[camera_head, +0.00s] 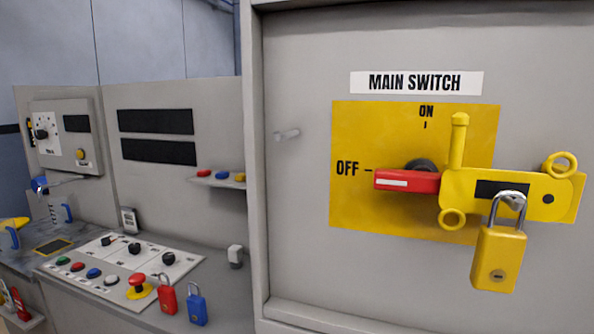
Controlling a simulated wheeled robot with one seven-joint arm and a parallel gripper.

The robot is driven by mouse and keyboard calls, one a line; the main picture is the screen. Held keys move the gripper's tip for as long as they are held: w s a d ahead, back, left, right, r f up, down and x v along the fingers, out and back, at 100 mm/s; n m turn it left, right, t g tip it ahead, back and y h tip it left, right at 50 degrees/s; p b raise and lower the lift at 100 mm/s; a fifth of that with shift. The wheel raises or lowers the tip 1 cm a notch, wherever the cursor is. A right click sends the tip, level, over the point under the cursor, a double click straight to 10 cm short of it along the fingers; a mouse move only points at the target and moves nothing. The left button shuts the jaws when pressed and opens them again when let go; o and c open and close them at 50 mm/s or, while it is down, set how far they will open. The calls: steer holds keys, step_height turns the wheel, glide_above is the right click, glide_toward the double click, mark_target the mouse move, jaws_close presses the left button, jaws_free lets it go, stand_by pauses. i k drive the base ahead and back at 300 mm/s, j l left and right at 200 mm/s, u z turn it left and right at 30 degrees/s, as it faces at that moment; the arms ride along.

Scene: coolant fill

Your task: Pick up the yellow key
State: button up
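A small yellow piece (239,177) lies at the right end of a narrow grey shelf (217,184) on the cabinet front, left of the large switch cabinet. It looks like the yellow key, but it is too small to make out its shape. A small blue piece (222,175) and a red piece (204,173) lie in a row to its left. A yellow padlock (492,262) hangs shut through the yellow lockout bracket (552,205) at the main switch. My gripper is not in view.
The red switch handle (405,182) points to OFF. A red padlock (167,299) and a blue padlock (197,309) stand at the control panel's (100,263) front right. The large cabinet's edge (253,180) stands close to the shelf's right end. The space above the shelf looks clear.

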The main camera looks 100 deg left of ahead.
mark_target(241, 177)
steer(key=k+j+u, duration=0.1)
steer(key=u, duration=2.65)
